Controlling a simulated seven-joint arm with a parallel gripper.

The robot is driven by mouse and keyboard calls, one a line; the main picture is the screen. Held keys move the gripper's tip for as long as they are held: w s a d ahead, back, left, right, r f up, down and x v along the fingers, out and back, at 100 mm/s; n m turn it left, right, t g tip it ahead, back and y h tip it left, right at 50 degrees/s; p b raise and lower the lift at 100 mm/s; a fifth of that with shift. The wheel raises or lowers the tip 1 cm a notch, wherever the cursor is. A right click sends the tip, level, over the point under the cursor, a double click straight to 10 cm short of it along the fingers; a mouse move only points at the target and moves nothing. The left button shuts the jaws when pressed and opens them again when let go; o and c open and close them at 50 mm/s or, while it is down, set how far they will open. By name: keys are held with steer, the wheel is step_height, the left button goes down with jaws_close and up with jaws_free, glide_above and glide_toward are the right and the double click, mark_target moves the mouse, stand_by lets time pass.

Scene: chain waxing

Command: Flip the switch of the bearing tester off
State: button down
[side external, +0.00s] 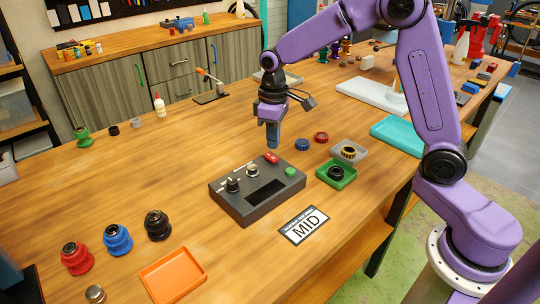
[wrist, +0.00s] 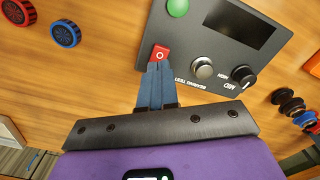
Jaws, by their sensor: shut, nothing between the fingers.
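The bearing tester (side external: 240,208) is a dark grey box on the wooden table in the side external view. It has a dark screen, two knobs and a green button. Its red switch (side external: 271,157) is at the far edge of the top panel. In the wrist view the switch (wrist: 160,54) shows a white "O" mark, and its lower part is covered by my fingers. My gripper (side external: 273,146) points down with its fingers shut and empty, tips right at the switch. In the wrist view the blue-grey fingertips (wrist: 159,67) overlap the switch's edge; I cannot tell if they press it.
A green tray (side external: 348,181) and a grey tray (side external: 361,156) with bearings stand right of the tester. Blue (side external: 302,144) and red (side external: 321,137) rings lie behind it. The table to the left is mostly clear.

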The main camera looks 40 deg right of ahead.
mark_target(274, 159)
steer(key=shift+r, duration=1.7)
steer(key=shift+s+a, duration=0.1)
steer(key=shift+s, duration=0.05)
steer(key=s+a+r+n, duration=0.1)
steer(key=s+a+n, duration=0.2)
steer(key=s, duration=1.3)
steer(key=s+d+f+n, duration=0.1)
steer(key=s+d, duration=0.1)
steer(key=s, duration=0.5)
steer(key=s+d+n, duration=0.2)
steer(key=s+d, duration=0.1)
steer(key=s, duration=0.5)
steer(key=shift+s+d+f+n, duration=0.2)
steer(key=shift+s+f+n, duration=0.05)
steer(key=shift+f+n, duration=0.1)
